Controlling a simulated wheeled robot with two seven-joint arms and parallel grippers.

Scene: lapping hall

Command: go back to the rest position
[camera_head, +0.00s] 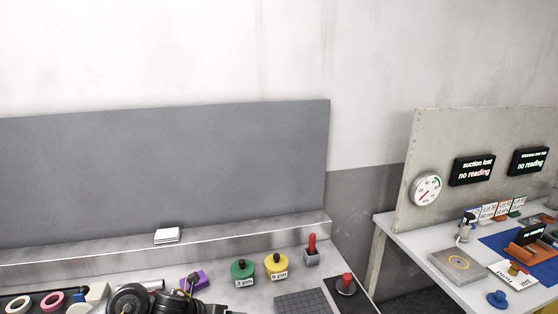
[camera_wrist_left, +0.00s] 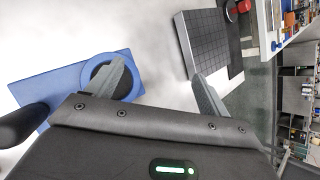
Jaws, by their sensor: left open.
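My left gripper (camera_wrist_left: 160,78) shows in the left wrist view with its two grey fingers wide apart and nothing between them. Below it is a pale table top. A blue mat (camera_wrist_left: 50,85) with a dark round piece lies behind and beside the left finger, and the finger partly hides it. Dark round links of my own arm show at the bottom edge of the head view. The fingers are not clear there. My right gripper is in neither view.
A green pot (camera_head: 243,271), a yellow pot (camera_head: 276,265) and a red-handled piece (camera_head: 312,249) stand on the table. A dark gridded plate (camera_head: 302,303) lies at its front right. A grey panel (camera_head: 165,165) stands behind. A second bench (camera_head: 405,240) is at the right.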

